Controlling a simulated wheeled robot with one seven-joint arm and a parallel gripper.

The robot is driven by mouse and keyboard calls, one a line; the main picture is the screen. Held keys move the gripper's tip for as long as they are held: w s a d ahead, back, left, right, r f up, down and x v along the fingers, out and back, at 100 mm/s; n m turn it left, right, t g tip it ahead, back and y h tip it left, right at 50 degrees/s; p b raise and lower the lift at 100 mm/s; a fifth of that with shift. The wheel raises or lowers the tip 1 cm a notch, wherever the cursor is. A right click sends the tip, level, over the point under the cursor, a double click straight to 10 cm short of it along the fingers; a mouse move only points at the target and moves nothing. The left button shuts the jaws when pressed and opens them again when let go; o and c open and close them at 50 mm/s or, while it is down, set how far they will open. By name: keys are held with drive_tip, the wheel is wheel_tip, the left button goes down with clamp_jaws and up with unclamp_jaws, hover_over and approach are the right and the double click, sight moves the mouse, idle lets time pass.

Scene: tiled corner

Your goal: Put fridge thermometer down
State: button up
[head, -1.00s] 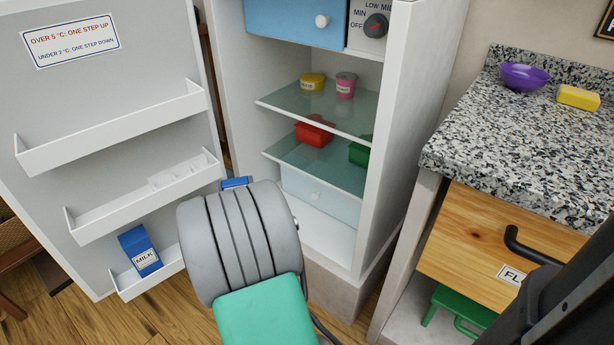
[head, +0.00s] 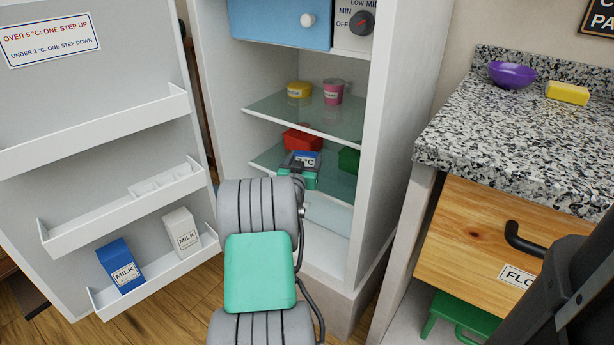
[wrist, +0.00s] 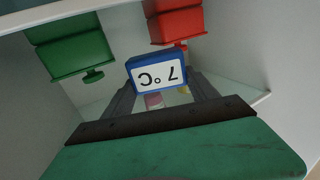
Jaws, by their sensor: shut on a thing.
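The fridge thermometer (head: 308,157) is a small blue block with a white face. In the wrist view the thermometer (wrist: 157,74) reads 7 °C upside down. My gripper (head: 300,164) is shut on it, and the wrist view shows a finger on each side. In the head view it is at the lower glass shelf (head: 338,184) of the open fridge, in front of a red container (head: 302,138) and left of a green container (head: 349,159). I cannot tell whether the thermometer touches the shelf. My wrist hides part of the shelf front.
The upper glass shelf (head: 262,107) holds a yellow pot (head: 299,91) and a pink pot (head: 333,93). The open fridge door (head: 90,90) is on the left, with milk cartons in its bottom bin (head: 150,283). A granite counter (head: 520,145) stands on the right.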

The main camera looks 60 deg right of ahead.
drive_tip(key=shift+w+d+f, duration=0.15)
drive_tip(key=shift+d+f, duration=0.7)
drive_tip(key=shift+f, duration=0.1)
drive_tip(key=shift+d+f+b, duration=0.2)
drive_tip(key=shift+f+b, duration=1.3)
drive_tip(key=shift+f, duration=0.4)
drive_tip(key=o, duration=1.3)
drive_tip(key=shift+r, duration=0.1)
drive_tip(key=shift+o, duration=0.2)
